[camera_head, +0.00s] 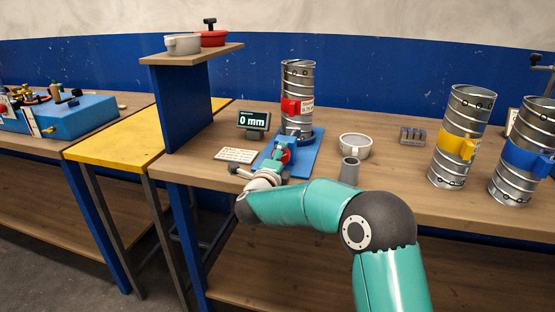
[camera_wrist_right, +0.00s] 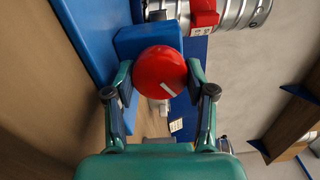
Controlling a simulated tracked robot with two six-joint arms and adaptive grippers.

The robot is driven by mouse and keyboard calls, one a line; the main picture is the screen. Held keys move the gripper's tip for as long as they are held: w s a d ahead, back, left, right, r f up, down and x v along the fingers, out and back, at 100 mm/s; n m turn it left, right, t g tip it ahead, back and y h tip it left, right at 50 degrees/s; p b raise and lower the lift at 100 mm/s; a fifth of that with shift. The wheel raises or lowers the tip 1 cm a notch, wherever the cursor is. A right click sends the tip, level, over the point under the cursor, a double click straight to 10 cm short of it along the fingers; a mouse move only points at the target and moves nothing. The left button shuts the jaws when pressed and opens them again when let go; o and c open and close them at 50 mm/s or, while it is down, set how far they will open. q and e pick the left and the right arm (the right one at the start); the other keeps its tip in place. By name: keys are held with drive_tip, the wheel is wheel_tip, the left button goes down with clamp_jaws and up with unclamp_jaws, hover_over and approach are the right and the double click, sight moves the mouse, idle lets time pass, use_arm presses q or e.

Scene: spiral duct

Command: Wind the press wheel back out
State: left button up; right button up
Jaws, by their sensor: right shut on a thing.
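The red press wheel (camera_wrist_right: 160,73) is a round disc with a white line on its face. It sits on the front of the blue press (camera_head: 303,160), which stands on the wooden bench. My right gripper (camera_wrist_right: 160,88) is around the wheel, one finger on each side, shut on it. In the head view the right gripper (camera_head: 279,158) is at the press, and its wrist partly hides the wheel. A spiral duct (camera_head: 298,85) with a red clamp stands upright in the press. A display (camera_head: 253,121) beside it reads 0 mm. My left gripper is not in view.
A white card (camera_head: 235,155) lies left of the press. A grey cup (camera_head: 349,171) and a pale pot (camera_head: 355,146) stand to its right. Ducts with a yellow clamp (camera_head: 459,148) and a blue clamp (camera_head: 525,157) stand further right. A shelf (camera_head: 192,58) rises at the left.

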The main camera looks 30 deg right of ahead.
drive_tip(key=n+p, duration=0.1)
drive_tip(key=n, duration=0.4)
drive_tip(key=shift+r+n+p, duration=0.2)
drive_tip(key=shift+n+p, duration=0.1)
drive_tip(key=shift+p, duration=0.1)
drive_tip(key=n+p, duration=0.1)
drive_tip(key=n, duration=0.3)
drive_tip(key=shift+p, duration=0.4)
drive_tip(key=shift+f+n+p, duration=0.15)
drive_tip(key=shift+n+p, duration=0.2)
drive_tip(key=shift+n, duration=0.55)
drive_tip(key=shift+f, duration=0.1)
drive_tip(key=o, duration=1.2)
drive_tip(key=shift+w+f, duration=0.1)
drive_tip(key=shift+w, duration=0.05)
drive_tip(key=shift+c, duration=0.2)
drive_tip(key=v, duration=1.2)
